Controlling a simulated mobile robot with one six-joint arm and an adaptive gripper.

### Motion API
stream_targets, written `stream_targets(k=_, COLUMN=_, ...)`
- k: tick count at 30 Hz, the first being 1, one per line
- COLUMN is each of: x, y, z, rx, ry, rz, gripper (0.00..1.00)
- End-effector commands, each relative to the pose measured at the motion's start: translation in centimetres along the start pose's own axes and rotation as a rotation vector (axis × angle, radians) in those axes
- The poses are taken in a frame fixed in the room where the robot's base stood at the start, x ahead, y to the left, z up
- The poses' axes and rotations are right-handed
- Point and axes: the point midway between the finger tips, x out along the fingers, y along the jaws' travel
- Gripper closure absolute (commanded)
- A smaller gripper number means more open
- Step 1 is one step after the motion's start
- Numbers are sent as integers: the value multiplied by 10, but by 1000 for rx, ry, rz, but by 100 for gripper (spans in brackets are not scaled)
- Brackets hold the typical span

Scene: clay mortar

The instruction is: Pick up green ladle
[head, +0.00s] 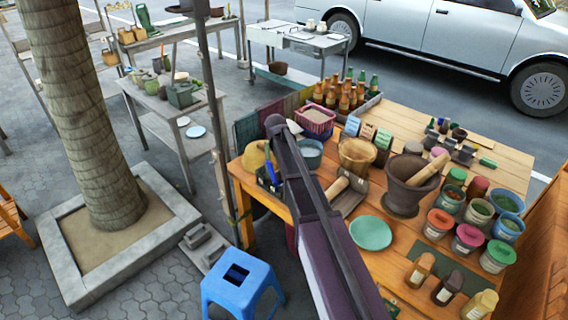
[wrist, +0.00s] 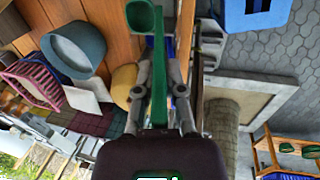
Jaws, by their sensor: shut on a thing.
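The green ladle (wrist: 157,75) is between the two fingers of my gripper (wrist: 160,100) in the wrist view. My gripper is shut on its handle. The ladle's round bowl (wrist: 141,16) sticks out beyond the fingertips, at the top of the picture. In the head view my dark arm reaches over the left end of the wooden table (head: 398,262). My gripper and the ladle cannot be made out there.
A yellow rounded object (head: 254,155) and a teal bowl (head: 309,154) are near my arm on the table. A pink basket (head: 316,121), a mortar (head: 404,190) and several lidded tubs crowd the tabletop. A blue stool (head: 240,283) and a tree trunk (head: 82,120) stand to the left.

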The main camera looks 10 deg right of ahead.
Motion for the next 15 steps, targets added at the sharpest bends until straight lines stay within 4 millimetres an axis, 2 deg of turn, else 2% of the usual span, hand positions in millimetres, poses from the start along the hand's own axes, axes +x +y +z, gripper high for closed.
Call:
stream_targets(k=1, x=-9, y=2, z=0, rx=0, ry=0, rz=0, gripper=100)
stream_targets(k=6, x=-18, y=4, z=0, rx=0, ry=0, rz=0, gripper=100)
stream_targets(k=15, x=-23, y=5, z=0, rx=0, ry=0, rz=0, gripper=100)
